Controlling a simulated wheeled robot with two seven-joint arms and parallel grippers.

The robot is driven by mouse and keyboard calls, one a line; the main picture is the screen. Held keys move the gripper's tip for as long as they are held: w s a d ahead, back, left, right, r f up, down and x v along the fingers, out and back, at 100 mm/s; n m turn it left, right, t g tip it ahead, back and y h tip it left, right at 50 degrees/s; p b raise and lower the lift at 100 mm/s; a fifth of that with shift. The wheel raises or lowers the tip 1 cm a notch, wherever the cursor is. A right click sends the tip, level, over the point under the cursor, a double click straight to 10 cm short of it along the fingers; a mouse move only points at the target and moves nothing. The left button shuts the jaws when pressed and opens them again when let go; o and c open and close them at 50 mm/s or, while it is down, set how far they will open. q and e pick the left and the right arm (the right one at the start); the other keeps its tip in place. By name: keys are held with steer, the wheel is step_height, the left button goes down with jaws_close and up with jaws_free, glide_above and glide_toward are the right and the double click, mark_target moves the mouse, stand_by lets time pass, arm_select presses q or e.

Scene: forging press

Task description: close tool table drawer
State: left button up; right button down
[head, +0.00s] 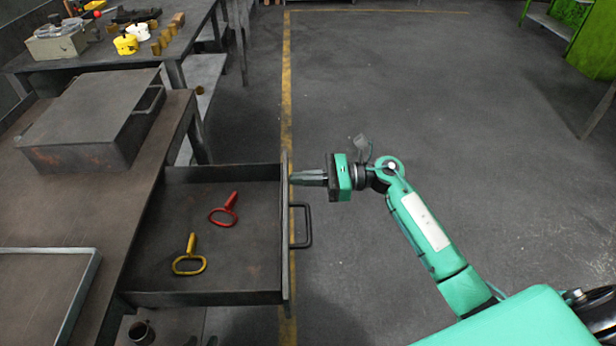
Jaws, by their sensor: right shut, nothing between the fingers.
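The tool table drawer (265,278) is pulled out to the right from under the brown tool table (112,205). Its black handle (308,226) stands off the outer side of the front panel (286,255). A red-handled tool (226,211) and a yellow-handled tool (189,258) lie inside the drawer. My right gripper (295,179) is shut and empty. Its tips are at the far end of the drawer's front panel, beyond the handle; I cannot tell whether they touch it. My left gripper is not in view.
A dark metal box (95,115) with a handle sits on the tool table. A framed tray (45,290) lies nearer. Another table (150,50) behind holds yellow pots and small parts. Open grey floor (420,90) spreads to the right of the drawer.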

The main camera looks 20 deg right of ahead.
mark_target(188, 190)
steer(key=shift+a, duration=0.1)
